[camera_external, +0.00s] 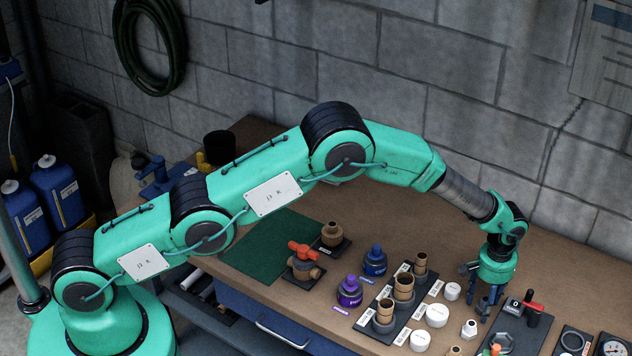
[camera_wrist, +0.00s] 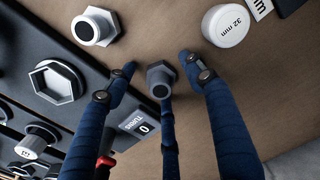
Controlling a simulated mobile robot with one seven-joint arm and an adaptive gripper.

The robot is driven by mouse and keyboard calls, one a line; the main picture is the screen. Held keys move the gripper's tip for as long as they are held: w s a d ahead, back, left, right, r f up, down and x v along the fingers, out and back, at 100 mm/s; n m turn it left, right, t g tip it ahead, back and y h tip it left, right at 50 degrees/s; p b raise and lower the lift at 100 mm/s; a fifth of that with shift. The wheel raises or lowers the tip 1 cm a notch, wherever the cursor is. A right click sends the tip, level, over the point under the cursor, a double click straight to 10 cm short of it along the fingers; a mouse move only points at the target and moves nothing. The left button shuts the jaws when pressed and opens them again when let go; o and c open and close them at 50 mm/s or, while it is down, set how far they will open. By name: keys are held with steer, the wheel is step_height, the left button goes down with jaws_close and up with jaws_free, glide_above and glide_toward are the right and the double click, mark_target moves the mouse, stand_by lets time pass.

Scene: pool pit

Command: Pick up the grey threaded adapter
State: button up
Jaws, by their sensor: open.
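The grey threaded adapter (camera_wrist: 160,80) shows in the wrist view as a grey hexagonal piece with a dark round opening. It stands on the brown bench top. My gripper (camera_wrist: 158,68) is open, with its blue outer fingers on the left and right of the adapter. A third blue finger lies below the adapter in the picture and overlaps its lower edge. I cannot tell whether any finger touches it. In the external view my gripper (camera_external: 486,302) points down low over the bench at the right, and its fingers mostly hide the adapter.
A white hex fitting (camera_wrist: 95,27) and a white 32 mm cap (camera_wrist: 227,25) stand close by. A dark holder with a hexagonal socket (camera_wrist: 56,80) lies to the left in the wrist view.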

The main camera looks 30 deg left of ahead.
mark_target(486, 299)
steer(key=shift+c, duration=0.5)
steer(key=c, duration=1.2)
steer(key=shift+r, duration=0.2)
steer(key=shift+r, duration=1.7)
steer(key=s+a, duration=0.3)
steer(key=s, duration=0.1)
steer(key=s+a+r, duration=0.1)
steer(key=s+a, duration=0.6)
steer(key=s, duration=0.1)
steer(key=shift+a+r, duration=0.15)
steer(key=shift+a, duration=0.1)
